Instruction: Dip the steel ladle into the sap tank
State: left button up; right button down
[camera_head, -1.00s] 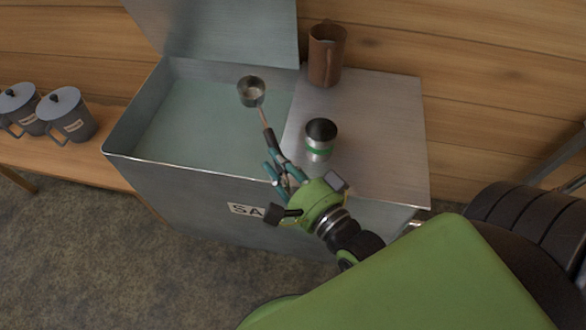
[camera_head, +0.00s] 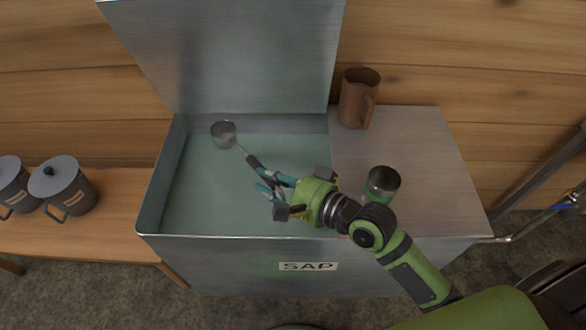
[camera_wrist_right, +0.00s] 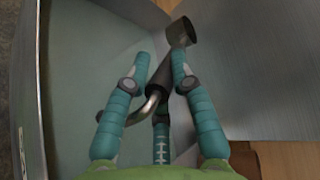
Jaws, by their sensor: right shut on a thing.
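The steel ladle (camera_head: 224,134) is in my right gripper (camera_head: 266,183), which is shut on its dark handle. In the head view the ladle's bowl points to the back left, over the open sap tank (camera_head: 210,265). I cannot tell whether the bowl touches the pale sap (camera_head: 210,195). In the right wrist view the dark handle (camera_wrist_right: 160,90) lies between the teal fingers and the bowl (camera_wrist_right: 181,32) is at the top. The tank's front bears a SAP label. My left gripper is not in view.
The tank's raised lid (camera_head: 225,55) stands behind the opening. On the steel top to the right are a brown pitcher (camera_head: 359,100) and a steel cup with a green band (camera_head: 382,184). Lidded grey mugs (camera_head: 62,186) stand on the wooden bench (camera_head: 105,220) at left.

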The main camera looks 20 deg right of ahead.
jog(key=w+d+f+g+p, duration=0.1)
jog(key=w+d+f, duration=0.25)
jog(key=d, duration=0.25)
pick_arm(q)
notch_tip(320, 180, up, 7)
jog(key=p, duration=0.5)
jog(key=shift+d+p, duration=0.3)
jog(key=shift+p, duration=0.05)
pick_arm(e)
jog(key=w+a+f+g+h, duration=0.2)
jog(key=w+f+g, duration=0.2)
jog(key=f, duration=0.6)
jog(key=shift+a+f+g+h, duration=0.15)
jog(key=shift+f+g+h, duration=0.15)
jog(key=shift+g, duration=0.2)
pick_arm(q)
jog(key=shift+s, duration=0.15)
pick_arm(e)
jog(key=shift+w+r, duration=0.1)
jog(key=shift+r, duration=0.1)
pick_arm(q)
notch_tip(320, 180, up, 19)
jog(key=p, duration=1.9)
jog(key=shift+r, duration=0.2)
pick_arm(e)
notch_tip(320, 180, up, 24)
jog(key=shift+f, duration=0.1)
